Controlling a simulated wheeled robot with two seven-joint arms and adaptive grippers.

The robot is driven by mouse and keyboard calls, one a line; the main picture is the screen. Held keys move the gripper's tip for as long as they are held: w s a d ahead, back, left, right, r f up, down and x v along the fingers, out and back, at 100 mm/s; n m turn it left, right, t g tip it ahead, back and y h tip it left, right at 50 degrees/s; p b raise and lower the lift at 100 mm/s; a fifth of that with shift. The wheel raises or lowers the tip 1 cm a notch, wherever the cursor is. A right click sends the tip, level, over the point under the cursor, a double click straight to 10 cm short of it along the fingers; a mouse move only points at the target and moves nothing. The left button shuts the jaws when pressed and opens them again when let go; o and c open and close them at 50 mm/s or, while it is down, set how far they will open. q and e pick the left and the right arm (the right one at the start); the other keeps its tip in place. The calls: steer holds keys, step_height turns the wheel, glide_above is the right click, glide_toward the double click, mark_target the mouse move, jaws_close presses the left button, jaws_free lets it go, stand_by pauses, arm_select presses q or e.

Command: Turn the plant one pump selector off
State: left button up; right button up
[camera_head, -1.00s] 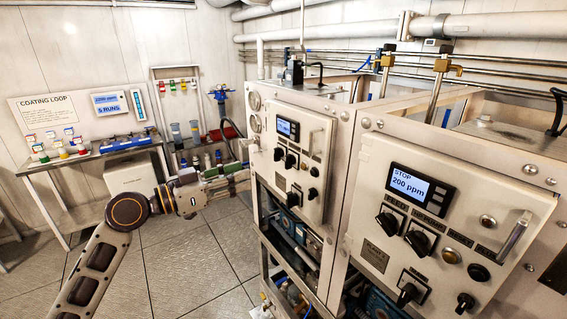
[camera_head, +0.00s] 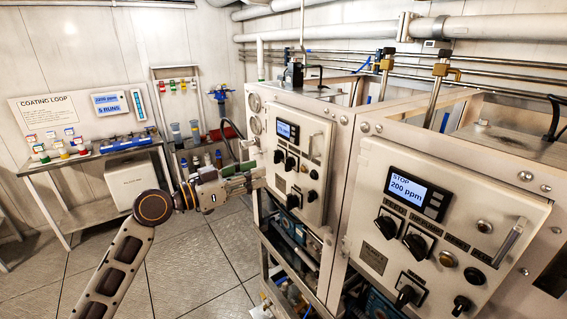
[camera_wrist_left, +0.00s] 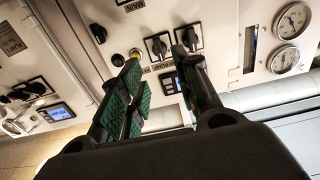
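The far control panel (camera_head: 303,150) carries a small lit display (camera_head: 287,130), two black selectors side by side (camera_head: 285,159) and a lower one (camera_head: 296,197). I cannot read which is the pump selector or which panel is plant one. My left gripper (camera_head: 258,180) is beside this panel's left edge in the head view. In the left wrist view its green-padded fingers (camera_wrist_left: 163,72) are apart, with nothing between them. There the panel appears upside down; the paired selectors (camera_wrist_left: 157,46) show beyond the fingertips, one partly behind the right finger. My right gripper is not in view.
The nearer panel (camera_head: 450,185) reads "STOP 200 ppm" and has several knobs and a bar handle (camera_head: 509,243). Gauges (camera_wrist_left: 293,20) sit beside the far panel. A bench (camera_head: 95,157) with bottles stands at the left wall. The floor (camera_head: 190,265) before the panels is clear.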

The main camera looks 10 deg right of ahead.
mark_target(289, 164)
arm_select(q)
steer(key=p+x, duration=0.2)
steer(key=x, duration=0.7)
steer(key=shift+d, duration=0.35)
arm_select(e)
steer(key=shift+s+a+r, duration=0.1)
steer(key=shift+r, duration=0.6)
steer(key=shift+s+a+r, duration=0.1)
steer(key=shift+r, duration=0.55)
arm_select(q)
steer(key=shift+w, duration=0.1)
jaws_close()
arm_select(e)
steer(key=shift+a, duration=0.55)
